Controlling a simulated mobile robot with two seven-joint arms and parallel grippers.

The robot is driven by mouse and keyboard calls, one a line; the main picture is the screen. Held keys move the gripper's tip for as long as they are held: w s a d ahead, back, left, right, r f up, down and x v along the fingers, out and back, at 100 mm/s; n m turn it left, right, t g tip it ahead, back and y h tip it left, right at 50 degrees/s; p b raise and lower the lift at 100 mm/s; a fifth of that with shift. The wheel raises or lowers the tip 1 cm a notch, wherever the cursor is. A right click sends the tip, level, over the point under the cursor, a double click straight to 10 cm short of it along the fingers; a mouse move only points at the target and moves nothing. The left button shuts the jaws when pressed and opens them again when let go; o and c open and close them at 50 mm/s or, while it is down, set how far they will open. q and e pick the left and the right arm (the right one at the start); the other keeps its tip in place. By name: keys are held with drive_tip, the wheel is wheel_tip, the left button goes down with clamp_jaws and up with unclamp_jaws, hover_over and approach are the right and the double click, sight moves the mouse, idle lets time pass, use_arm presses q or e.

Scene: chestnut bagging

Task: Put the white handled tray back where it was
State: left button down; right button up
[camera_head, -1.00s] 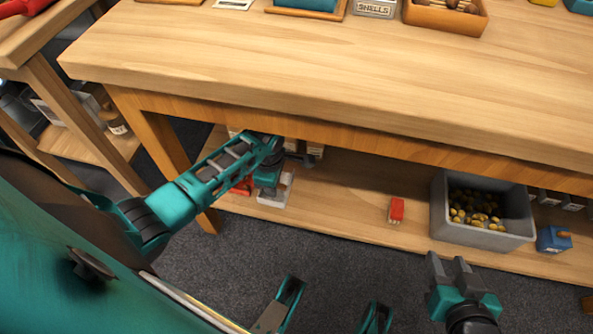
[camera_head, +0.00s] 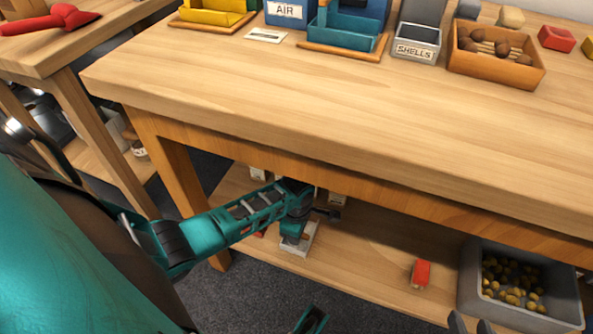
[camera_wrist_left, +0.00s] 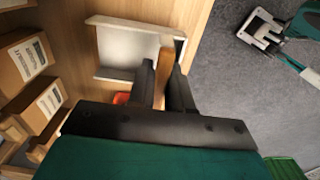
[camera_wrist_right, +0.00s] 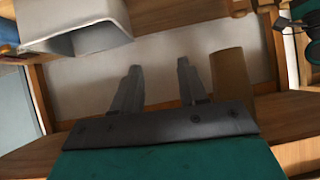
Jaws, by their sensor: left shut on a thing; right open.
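The white handled tray (camera_head: 303,243) is on the lower shelf under the bench, near its left end, partly covered by my left arm. In the left wrist view the tray (camera_wrist_left: 112,72) shows its white walls. My left gripper (camera_wrist_left: 163,72) is shut on the tray's wooden handle (camera_wrist_left: 165,62). I cannot tell whether the tray rests fully on the shelf. My right gripper (camera_head: 469,324) shows only its fingertips at the bottom edge of the head view. In the right wrist view it is open and empty (camera_wrist_right: 158,78).
Bare shelf lies between tray and block. The bench top (camera_head: 300,110) overhangs the left arm. A bench leg (camera_head: 190,190) stands left of the tray.

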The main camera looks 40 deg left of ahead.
use_arm(q)
wheel_tip(320, 180, down, 2)
drive_tip(key=shift+b, duration=0.3)
drive_tip(key=shift+f, duration=0.2)
drive_tip(key=c, duration=1)
unclamp_jaws()
drive_tip(key=shift+c, duration=0.2)
use_arm(e)
drive_tip(key=shift+w+a+f, duration=0.2)
drive_tip(key=shift+w, duration=0.1)
